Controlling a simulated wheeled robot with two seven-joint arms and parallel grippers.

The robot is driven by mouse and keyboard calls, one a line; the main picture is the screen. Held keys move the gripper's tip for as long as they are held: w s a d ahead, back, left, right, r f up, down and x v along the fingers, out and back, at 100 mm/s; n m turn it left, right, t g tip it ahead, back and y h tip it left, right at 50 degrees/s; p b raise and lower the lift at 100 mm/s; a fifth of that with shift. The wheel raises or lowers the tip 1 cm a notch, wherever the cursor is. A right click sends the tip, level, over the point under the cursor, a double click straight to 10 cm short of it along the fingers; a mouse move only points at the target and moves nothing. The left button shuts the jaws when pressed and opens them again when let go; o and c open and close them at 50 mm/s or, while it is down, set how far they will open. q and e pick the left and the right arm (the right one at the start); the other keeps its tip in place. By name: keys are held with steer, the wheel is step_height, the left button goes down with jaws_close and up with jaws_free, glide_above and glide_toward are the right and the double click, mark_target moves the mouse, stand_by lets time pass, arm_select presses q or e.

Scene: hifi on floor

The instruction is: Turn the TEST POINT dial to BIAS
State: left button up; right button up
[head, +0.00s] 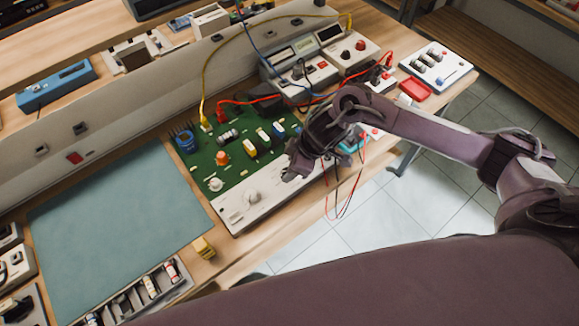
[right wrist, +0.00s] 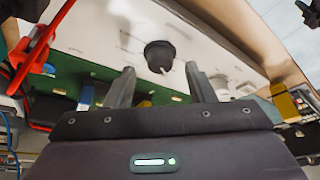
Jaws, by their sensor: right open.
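The white front panel (head: 270,190) of the green circuit board (head: 225,150) carries the dials. In the right wrist view a black dial (right wrist: 160,55) with a pale pointer mark sits on this panel (right wrist: 105,35), just beyond the gap between my fingertips. Its lettering is too blurred to read, so I cannot confirm it is TEST POINT or see BIAS. My right gripper (right wrist: 160,73) is open and empty. In the head view my right gripper (head: 292,165) covers part of the panel and hides this dial. A pale knob (head: 252,195) is beside it. My left gripper is out of view.
A yellow block (head: 203,248) stands near the table's front edge. Red and black leads (head: 345,205) hang over the edge by my arm. Yellow and red cables run to instruments (head: 300,62) behind. A bare teal mat (head: 120,230) lies left of the board.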

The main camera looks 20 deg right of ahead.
steer(key=v, duration=0.6)
stand_by(0.3)
